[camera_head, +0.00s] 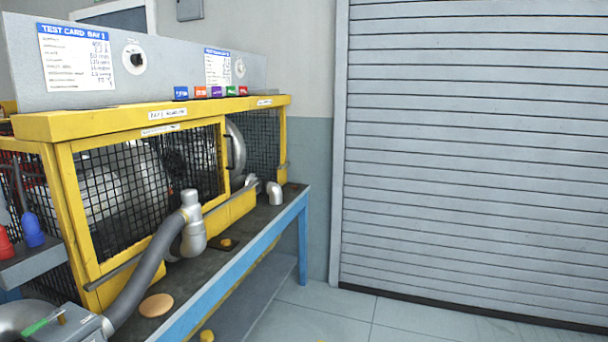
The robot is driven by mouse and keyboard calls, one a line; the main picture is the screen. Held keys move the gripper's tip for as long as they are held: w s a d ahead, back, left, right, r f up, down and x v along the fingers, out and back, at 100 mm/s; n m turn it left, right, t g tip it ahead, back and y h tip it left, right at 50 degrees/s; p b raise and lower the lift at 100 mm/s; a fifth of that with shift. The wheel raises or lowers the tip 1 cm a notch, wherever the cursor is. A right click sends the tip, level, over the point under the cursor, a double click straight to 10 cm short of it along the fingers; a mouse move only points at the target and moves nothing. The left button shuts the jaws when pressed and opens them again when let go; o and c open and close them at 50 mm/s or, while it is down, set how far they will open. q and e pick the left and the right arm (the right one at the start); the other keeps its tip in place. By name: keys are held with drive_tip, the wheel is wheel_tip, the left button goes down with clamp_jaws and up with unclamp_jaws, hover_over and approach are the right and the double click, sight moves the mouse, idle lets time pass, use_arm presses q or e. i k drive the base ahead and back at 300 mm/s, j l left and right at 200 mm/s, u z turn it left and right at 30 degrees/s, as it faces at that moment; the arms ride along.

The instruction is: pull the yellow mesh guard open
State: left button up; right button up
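The yellow mesh guard (66,192) is a yellow-framed panel with dark wire mesh on the front of the near bay, at the left of the head view. It looks flush with the yellow housing, so it appears shut. A dark upright handle (229,152) shows near its right edge. Round grey machinery shows through the mesh. A second dark mesh panel (262,140) covers the far bay. Neither of my grippers is in view.
A grey hose (150,268) and metal elbow (193,235) stand in front of the guard's lower right. A wooden disc (156,305) lies on the dark bench top. A blue bench rail (240,265) runs along the front. The floor (400,320) to the right, before the shutter (470,150), is clear.

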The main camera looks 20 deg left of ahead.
sight(63, 150)
drive_tip(key=i+u, duration=0.2)
drive_tip(key=i, duration=0.45)
drive_tip(key=i+l+u, duration=0.2)
drive_tip(key=i, duration=0.4)
